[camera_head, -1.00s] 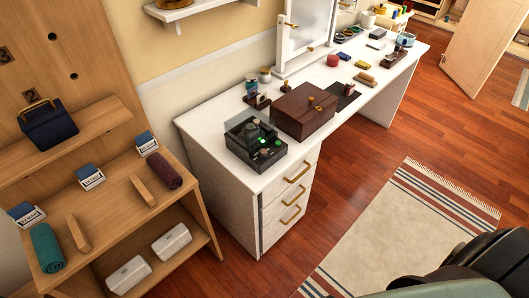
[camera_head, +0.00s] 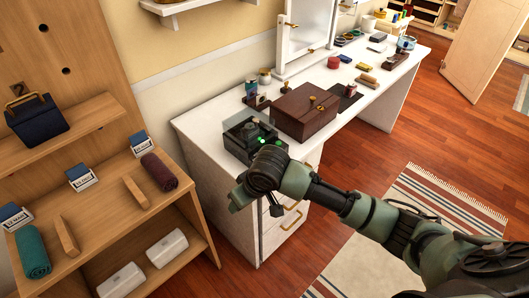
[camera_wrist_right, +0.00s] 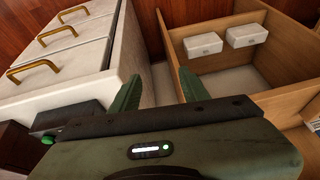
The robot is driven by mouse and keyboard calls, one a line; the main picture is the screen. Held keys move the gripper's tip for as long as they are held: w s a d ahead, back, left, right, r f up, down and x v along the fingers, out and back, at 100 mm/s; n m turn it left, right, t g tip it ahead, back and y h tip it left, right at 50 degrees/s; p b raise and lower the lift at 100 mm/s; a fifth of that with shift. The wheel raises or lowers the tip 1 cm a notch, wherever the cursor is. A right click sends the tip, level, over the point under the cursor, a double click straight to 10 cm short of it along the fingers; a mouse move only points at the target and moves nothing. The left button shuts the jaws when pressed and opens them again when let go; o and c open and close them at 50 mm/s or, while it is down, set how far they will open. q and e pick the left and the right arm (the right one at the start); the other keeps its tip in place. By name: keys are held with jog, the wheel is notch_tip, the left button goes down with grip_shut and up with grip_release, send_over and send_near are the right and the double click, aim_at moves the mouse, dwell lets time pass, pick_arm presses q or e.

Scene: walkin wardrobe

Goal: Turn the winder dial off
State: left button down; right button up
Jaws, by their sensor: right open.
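The black watch winder (camera_head: 240,133) sits on the near end of the white dresser top, with green lights lit on its front. My right arm covers part of its front in the head view, and I cannot make out the dial there. My right gripper (camera_head: 238,196) is in front of the dresser's near end, below and apart from the winder. In the right wrist view its two green fingers (camera_wrist_right: 163,88) are spread and empty. A dark box edge (camera_wrist_right: 70,116) and a green light show at lower left there, apparently the winder. My left gripper is not in view.
A brown wooden box (camera_head: 303,112) stands beside the winder on the dresser (camera_head: 215,168). Brass-handled drawers face right. A wooden shelf unit (camera_head: 110,215) with small boxes and rolled cloths stands at left. Open floor and a rug (camera_head: 340,270) lie in front.

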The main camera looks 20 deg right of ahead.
jog(key=w+d+r+m+h, duration=0.1)
jog(key=w+d+r+m, duration=0.1)
jog(key=w+d+r, duration=0.3)
jog(key=w+d+r+m+h, duration=0.1)
jog(key=w+d+r+m, duration=0.15)
jog(key=w+d, duration=0.5)
jog(key=shift+n, duration=0.35)
jog(key=x, duration=0.6)
jog(key=shift+f, duration=0.4)
jog(key=shift+d, duration=0.1)
grip_shut()
